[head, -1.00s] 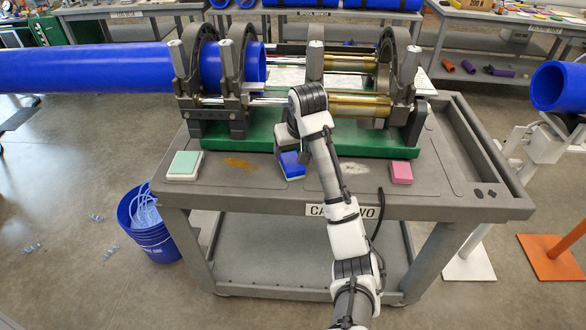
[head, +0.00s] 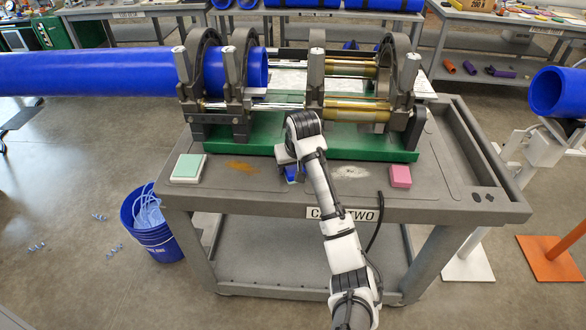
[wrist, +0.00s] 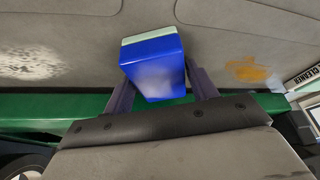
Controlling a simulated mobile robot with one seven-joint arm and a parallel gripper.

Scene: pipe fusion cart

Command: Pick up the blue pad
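The blue pad (wrist: 153,68) has a blue body and a pale green layer along one side. In the wrist view it sits between the two fingers of my gripper (wrist: 160,85), close to the palm. The fingers lie along both sides of it with little or no gap; whether they press on it is unclear. In the head view my gripper (head: 292,172) is low over the cart top, in front of the green machine base. Only a small part of the blue pad (head: 292,174) shows there. Whether it touches the cart top is hidden.
A mint pad (head: 188,167) lies left on the grey cart (head: 450,205), a pink block (head: 400,176) right. Orange (head: 242,166) and white (head: 347,171) stains flank my gripper. The fusion machine with a green base (head: 375,147) and blue pipe (head: 100,70) stands behind.

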